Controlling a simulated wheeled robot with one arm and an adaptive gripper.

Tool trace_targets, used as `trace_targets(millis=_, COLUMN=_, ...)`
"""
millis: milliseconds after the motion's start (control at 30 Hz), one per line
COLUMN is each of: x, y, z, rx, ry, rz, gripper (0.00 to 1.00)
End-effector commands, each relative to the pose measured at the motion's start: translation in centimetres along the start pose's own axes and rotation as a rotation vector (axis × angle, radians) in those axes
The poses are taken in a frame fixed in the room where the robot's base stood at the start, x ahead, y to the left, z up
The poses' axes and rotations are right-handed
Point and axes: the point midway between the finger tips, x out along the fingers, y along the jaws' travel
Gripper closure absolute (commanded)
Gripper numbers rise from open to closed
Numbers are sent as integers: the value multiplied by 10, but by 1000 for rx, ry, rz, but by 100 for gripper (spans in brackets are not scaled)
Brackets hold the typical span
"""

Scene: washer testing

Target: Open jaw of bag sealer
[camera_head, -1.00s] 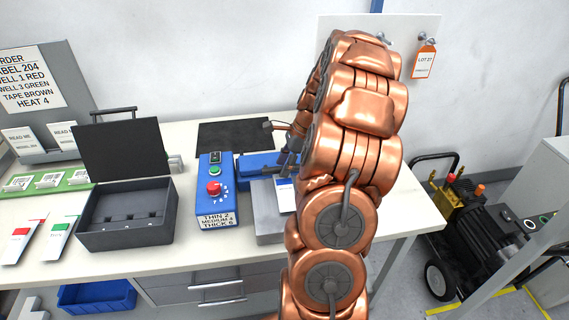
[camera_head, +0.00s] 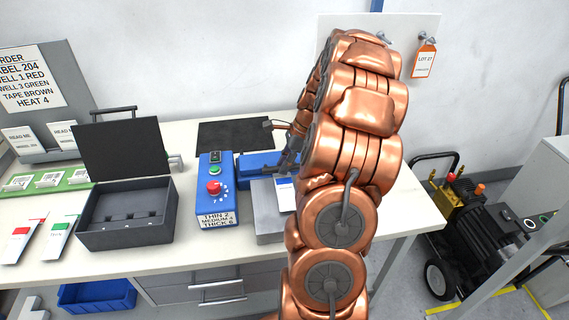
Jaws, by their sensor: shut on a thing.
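The bag sealer has a blue control box (camera_head: 215,193) with a red knob, a green button and a THIN/MEDIUM/THICK label. Its blue jaw section (camera_head: 255,160) extends to the right, behind a grey block (camera_head: 268,208). My gripper (camera_head: 276,166) is at the right part of the jaw section, shut on what appears to be the sealer's jaw. My copper arm hides the jaw's right end and part of my gripper. The jaw's exact opening cannot be made out.
An open black case (camera_head: 125,215) stands left of the sealer. A dark mat (camera_head: 234,136) lies behind it. A sign board (camera_head: 30,85) stands at the back left. A compressor (camera_head: 475,235) stands on the floor at the right.

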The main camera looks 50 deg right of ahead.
Motion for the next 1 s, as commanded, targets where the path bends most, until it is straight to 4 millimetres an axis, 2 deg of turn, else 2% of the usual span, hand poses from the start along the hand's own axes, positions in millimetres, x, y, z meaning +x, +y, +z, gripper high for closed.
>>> trace_targets(millis=167, x=-7, y=-4, z=3, rx=-1, ry=0, rz=0, gripper=100)
trace_targets(millis=500, x=-39, y=-30, z=15, rx=-1, ry=1, rz=-10, gripper=100)
trace_targets(millis=867, x=-40, y=-34, z=16, rx=1, ry=2, rz=-11, gripper=100)
trace_targets(millis=900, x=-40, y=-34, z=16, rx=1, ry=3, rz=-11, gripper=76)
trace_targets(millis=1000, x=-40, y=-33, z=16, rx=1, ry=2, rz=-9, gripper=65)
